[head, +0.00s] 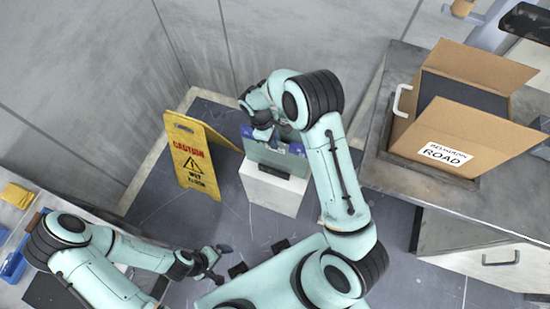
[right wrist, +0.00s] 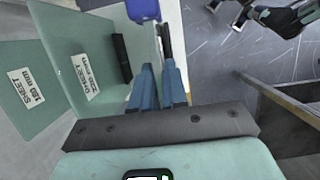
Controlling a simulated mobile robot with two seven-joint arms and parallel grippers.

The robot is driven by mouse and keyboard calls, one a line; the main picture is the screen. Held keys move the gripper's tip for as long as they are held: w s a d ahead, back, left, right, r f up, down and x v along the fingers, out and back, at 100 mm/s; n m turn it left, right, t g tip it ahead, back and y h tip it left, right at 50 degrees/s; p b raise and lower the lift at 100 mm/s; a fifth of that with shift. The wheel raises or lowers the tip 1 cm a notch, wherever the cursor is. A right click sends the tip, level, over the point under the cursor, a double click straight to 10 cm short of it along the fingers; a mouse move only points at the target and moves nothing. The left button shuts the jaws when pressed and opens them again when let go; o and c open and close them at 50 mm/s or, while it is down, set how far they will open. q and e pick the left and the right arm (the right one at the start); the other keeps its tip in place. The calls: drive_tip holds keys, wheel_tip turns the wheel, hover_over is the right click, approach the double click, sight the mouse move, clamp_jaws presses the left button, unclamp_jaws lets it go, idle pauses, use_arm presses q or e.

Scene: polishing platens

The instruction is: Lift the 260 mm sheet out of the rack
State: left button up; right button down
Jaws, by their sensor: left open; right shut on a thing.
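Pale green sheets stand in the wrist view. In the head view a green sheet (head: 262,156) with blue corner pieces stands at the white box-like rack (head: 272,192), under my right gripper (head: 264,132). My left gripper (head: 213,264) is open and empty at lower left.
A yellow wet-floor sign (head: 192,165) stands just left of the rack. A cardboard box (head: 455,110) marked ROAD sits on the grey bench (head: 385,160) at right. Blue and yellow items lie on a surface at far left. Grey walls close off the back.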

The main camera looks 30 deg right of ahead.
use_arm(q)
drive_tip(key=shift+w+r+p, duration=0.95)
drive_tip(key=shift+w+r, duration=0.25)
drive_tip(key=shift+r, duration=0.2)
use_arm(e)
drive_tip(key=shift+w+r, duration=0.15)
drive_tip(key=shift+r, duration=2.5)
